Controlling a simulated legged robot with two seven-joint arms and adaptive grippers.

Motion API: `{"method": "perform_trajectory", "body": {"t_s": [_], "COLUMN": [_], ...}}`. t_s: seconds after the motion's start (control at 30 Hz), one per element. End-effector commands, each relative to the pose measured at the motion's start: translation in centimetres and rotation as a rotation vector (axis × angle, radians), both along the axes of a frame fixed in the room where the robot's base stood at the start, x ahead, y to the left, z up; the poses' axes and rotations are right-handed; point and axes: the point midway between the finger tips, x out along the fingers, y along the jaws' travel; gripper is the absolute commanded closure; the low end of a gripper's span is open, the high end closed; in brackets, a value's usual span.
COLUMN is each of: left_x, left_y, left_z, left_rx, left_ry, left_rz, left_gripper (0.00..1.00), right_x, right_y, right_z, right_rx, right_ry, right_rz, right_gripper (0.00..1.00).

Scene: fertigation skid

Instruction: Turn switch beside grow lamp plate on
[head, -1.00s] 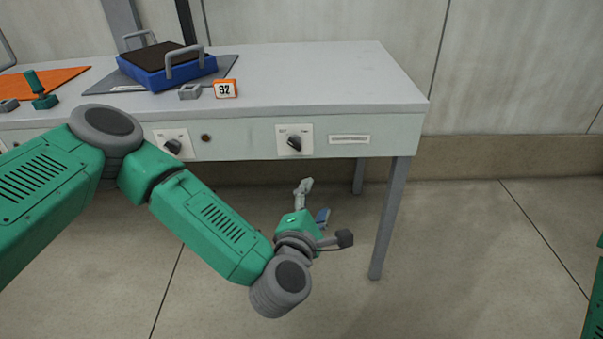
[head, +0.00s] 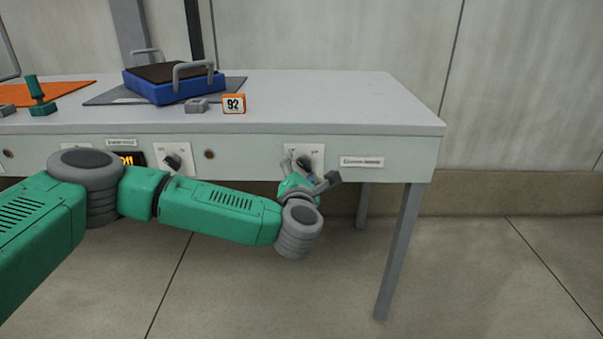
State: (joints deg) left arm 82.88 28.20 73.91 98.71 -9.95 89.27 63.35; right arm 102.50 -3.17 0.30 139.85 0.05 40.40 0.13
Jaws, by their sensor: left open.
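A rotary switch on a white plate (head: 318,154) sits on the table's front panel at the right. A white label plate (head: 362,161) is just right of it; its lettering is too small to read surely. My left gripper (head: 295,164) is open in front of this switch and hides most of its knob. I cannot tell whether the fingers touch the knob. A second rotary switch (head: 172,161) is further left on the panel, and another label plate (head: 121,142) is above a dark display (head: 127,159). Which label names the grow lamp is not legible.
The table (head: 330,105) carries a blue tray with grey handles (head: 172,86), an orange tag reading 92 (head: 234,103), a small grey block (head: 196,105) and a green lever (head: 40,95). A round brown button (head: 209,154) is between the switches. The floor at the right is clear.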

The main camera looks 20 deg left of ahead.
Motion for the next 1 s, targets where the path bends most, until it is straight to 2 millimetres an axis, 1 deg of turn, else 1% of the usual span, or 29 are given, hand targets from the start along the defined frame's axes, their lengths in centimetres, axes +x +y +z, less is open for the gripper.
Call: {"method": "perform_trajectory", "body": {"t_s": [0.03,0.13,0.43,0.47,0.5,0.6,1.0], "left_x": [0.46,1.04,1.29,1.28,1.28,1.28,1.28], "left_y": [-0.16,-0.25,0.02,0.03,0.10,0.22,0.36], "left_z": [-0.03,0.11,0.15,0.13,0.10,0.00,-0.38], "left_rx": [0.003,0.005,0.003,0.003,0.002,0.001,0.008], "left_ry": [-0.001,-0.001,0.000,0.000,0.000,0.002,0.009], "left_rz": [-0.001,-0.004,-0.004,-0.004,-0.004,-0.004,0.005], "left_gripper": [0.43,0.43,0.43,0.47,0.61,0.94,0.94], "right_x": [0.01,0.01,0.02,0.02,0.02,0.02,0.02], "right_y": [0.00,-0.02,-0.06,-0.06,-0.06,-0.05,-0.05], "right_z": [-0.32,-0.46,-0.45,-0.45,-0.45,-0.45,-0.43], "right_rx": [0.000,0.000,-0.001,-0.001,-0.001,-0.001,-0.001], "right_ry": [0.000,0.000,0.000,0.000,0.000,-0.001,0.000], "right_rz": [0.000,0.000,-0.001,-0.001,-0.001,-0.001,-0.001], "right_gripper": [0.74,0.74,0.74,0.74,0.74,0.74,0.74]}}
